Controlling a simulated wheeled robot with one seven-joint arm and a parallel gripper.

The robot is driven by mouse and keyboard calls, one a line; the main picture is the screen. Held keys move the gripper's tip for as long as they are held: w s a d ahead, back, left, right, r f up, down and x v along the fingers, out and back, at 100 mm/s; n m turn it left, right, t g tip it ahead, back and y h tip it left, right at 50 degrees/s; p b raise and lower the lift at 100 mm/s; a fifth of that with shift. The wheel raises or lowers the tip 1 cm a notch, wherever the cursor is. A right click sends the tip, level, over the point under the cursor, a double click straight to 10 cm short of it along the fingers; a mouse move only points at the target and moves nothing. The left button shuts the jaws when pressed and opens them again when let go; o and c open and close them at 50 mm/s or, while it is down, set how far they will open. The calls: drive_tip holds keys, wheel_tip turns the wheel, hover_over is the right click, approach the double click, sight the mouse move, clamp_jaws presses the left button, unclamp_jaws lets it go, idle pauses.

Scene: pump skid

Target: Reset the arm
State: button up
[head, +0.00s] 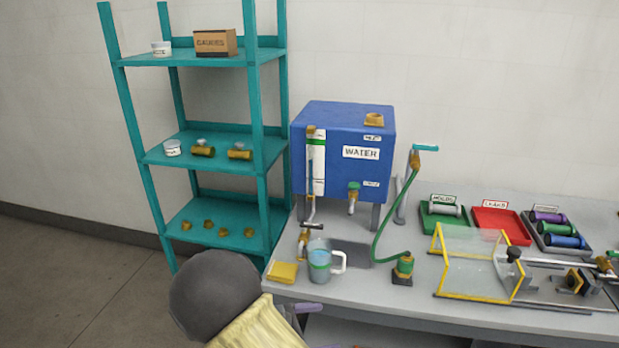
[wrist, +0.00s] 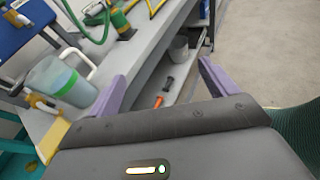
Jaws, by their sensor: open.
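My gripper (wrist: 162,88) is open and empty in the wrist view, its two purple fingers spread wide apart. It hangs by the front edge of the grey bench (wrist: 140,55), with the lower shelf and floor showing between the fingers. In the head view my arm's dark rounded link and pale yellow sleeve show at the bottom, and part of a purple finger (head: 305,308) shows beside the bench front. The rest of the gripper is hidden there. A clear jug (head: 320,262) with water and a white handle stands on the bench; it also shows in the wrist view (wrist: 60,82), left of the gripper.
A blue water tank (head: 345,150) stands at the bench back. A green hose runs to a green and brass fitting (head: 403,268). A yellow cloth (head: 283,272) lies beside the jug. A yellow-framed guard (head: 470,262) and trays are right. A teal shelf (head: 190,145) stands left.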

drive_tip(key=s+d+r+m+g+y+p, duration=0.1)
drive_tip(key=s+d+r+m+y, duration=0.3)
drive_tip(key=m, duration=0.6)
drive_tip(key=s+d+r+m+g+y+p, duration=0.1)
drive_tip(key=s+d+r+m+y+p, duration=0.2)
drive_tip(key=s+d+r+m+y, duration=0.2)
drive_tip(key=d+r+m+y, duration=0.2)
drive_tip(key=d+m+y, duration=0.2)
drive_tip(key=m, duration=0.2)
drive_tip(key=shift+s+d+r+g+p, duration=0.15)
drive_tip(key=shift+s+r+g+p, duration=0.15)
drive_tip(key=shift+p, duration=0.1)
